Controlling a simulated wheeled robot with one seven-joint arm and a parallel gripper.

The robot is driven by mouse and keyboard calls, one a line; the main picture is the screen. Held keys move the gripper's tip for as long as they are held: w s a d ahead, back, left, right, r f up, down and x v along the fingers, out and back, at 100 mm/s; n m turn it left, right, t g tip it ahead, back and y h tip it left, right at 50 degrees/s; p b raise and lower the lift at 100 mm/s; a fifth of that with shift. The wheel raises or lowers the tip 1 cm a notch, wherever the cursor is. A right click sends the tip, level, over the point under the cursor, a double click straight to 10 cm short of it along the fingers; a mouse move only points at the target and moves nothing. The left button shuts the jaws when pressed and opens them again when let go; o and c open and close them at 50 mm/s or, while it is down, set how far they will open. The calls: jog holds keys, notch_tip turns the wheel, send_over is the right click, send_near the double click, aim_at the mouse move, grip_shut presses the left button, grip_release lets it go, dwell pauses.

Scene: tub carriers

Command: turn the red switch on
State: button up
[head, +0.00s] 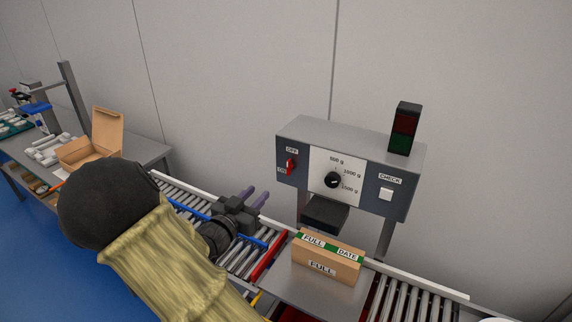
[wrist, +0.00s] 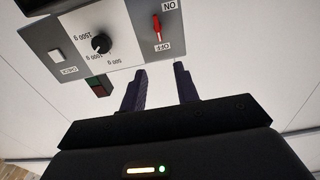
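The red switch (head: 291,164) is on the left side of the grey control box (head: 384,170), with an OFF label above it and a second label at its lower left. It also shows in the wrist view (wrist: 157,29), which is upside down, between the ON and OFF labels. I cannot tell for certain which label its lever points to. My gripper (head: 259,192) is open and empty, with its two dark fingers apart. It is left of and below the switch, not touching it. In the wrist view the fingertips (wrist: 160,69) point toward the switch.
The box also carries a black dial (head: 333,180), a white CHECK button (head: 386,194) and a red-green lamp (head: 404,128). A brown carton (head: 327,261) stands below it. A roller conveyor (head: 414,299) runs underneath. A table with an open carton (head: 107,128) is at the left.

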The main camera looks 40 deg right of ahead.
aim_at(287, 163)
jog(key=p+x, duration=0.6)
jog(key=x, duration=1)
jog(key=shift+w+d, duration=0.15)
jog(key=shift+d, duration=0.2)
grip_shut()
